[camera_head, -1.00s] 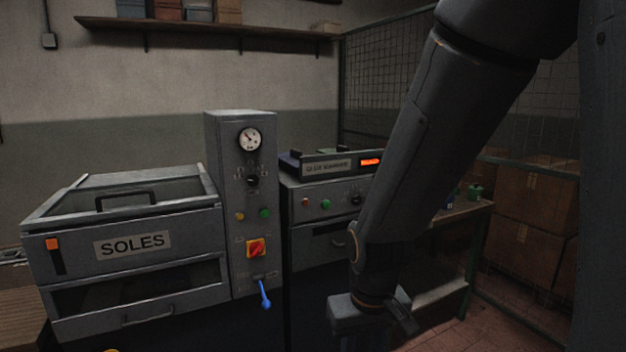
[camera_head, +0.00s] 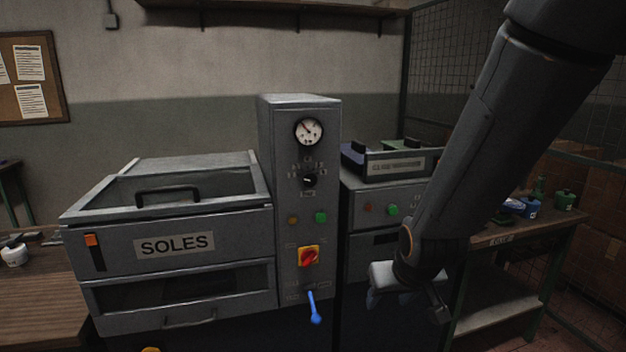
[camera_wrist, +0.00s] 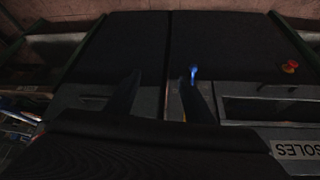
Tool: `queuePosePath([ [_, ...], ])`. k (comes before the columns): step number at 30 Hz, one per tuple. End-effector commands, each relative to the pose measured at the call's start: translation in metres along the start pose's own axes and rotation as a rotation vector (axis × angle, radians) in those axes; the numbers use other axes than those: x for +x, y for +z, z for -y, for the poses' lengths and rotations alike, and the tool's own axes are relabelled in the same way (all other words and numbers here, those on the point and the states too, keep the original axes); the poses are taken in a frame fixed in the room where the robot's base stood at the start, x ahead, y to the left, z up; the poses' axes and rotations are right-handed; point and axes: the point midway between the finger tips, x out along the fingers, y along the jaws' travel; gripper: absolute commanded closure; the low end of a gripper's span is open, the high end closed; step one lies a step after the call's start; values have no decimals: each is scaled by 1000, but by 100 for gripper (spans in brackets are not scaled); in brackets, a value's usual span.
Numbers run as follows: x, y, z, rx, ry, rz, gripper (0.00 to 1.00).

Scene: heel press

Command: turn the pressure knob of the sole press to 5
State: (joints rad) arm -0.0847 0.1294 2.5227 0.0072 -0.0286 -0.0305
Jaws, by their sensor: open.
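The sole press (camera_head: 170,244), labelled SOLES, stands at the left with its grey control column (camera_head: 298,115) at its right side. The black pressure knob (camera_head: 309,181) sits on the column below a round gauge (camera_head: 308,131), with a ring of small marks I cannot read. My gripper (camera_head: 408,290) hangs to the right of the column and lower than the knob, touching nothing that I can see. In the wrist view my gripper (camera_wrist: 160,95) shows two dark fingers spread apart with nothing between them. The knob is not visible in the wrist view.
Below the knob are yellow and green buttons, a red-yellow switch (camera_head: 308,257) and a blue lever (camera_head: 314,308). A second machine (camera_head: 385,200) stands right of the column, partly behind my arm. A workbench (camera_head: 515,232) with small pots is at the right.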

Motion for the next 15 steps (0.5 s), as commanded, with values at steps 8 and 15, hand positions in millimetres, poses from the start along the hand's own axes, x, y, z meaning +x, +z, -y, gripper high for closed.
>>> queuePosePath([
  [8,-12,-135,61,-116,-53,-542,51],
  [15,-57,-201,107,-163,-96,-913,51],
])
